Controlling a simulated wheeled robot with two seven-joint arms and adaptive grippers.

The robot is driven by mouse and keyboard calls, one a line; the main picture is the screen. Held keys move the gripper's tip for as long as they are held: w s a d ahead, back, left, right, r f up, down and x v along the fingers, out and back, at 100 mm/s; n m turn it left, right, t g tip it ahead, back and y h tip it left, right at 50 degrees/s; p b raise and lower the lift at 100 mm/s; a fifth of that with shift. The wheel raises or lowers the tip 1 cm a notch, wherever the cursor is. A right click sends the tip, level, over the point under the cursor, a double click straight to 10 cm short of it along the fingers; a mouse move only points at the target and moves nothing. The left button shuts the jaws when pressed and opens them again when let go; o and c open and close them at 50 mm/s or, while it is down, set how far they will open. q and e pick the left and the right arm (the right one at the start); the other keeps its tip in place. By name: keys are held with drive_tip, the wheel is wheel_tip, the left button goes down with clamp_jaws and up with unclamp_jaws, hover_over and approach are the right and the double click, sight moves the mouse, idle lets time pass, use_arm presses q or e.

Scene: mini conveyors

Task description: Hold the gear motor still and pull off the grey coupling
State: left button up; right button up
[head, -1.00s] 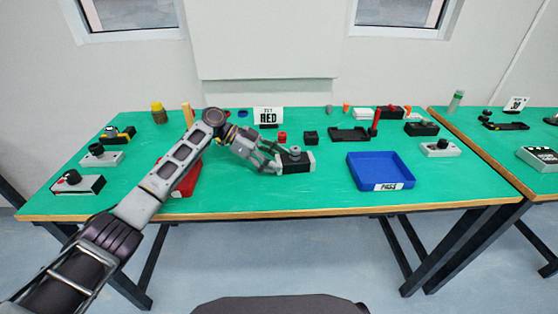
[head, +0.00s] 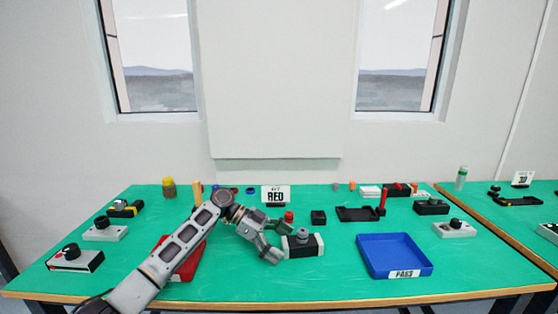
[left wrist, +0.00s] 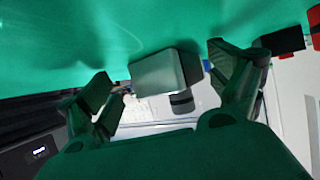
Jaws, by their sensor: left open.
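The gear motor (head: 312,247) is a dark block with a pale left part, lying near the middle of the green table. The grey coupling (head: 303,233) is a short cylinder standing on top of it. My left gripper (head: 276,243) is open at the motor's left end. In the left wrist view the motor's pale block (left wrist: 160,72) shows between the spread fingers of my left gripper (left wrist: 165,85), with gaps on both sides. The coupling (left wrist: 182,103) sticks out from the block there. My right gripper is in neither view.
A blue tray (head: 366,264) marked PASS stands to the right, and a red tray (head: 188,268) lies partly behind my left arm. A small red part (head: 289,216) and a black block (head: 318,217) stand behind the motor.

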use_arm(q)
drive_tip(key=shift+v, duration=5.95)
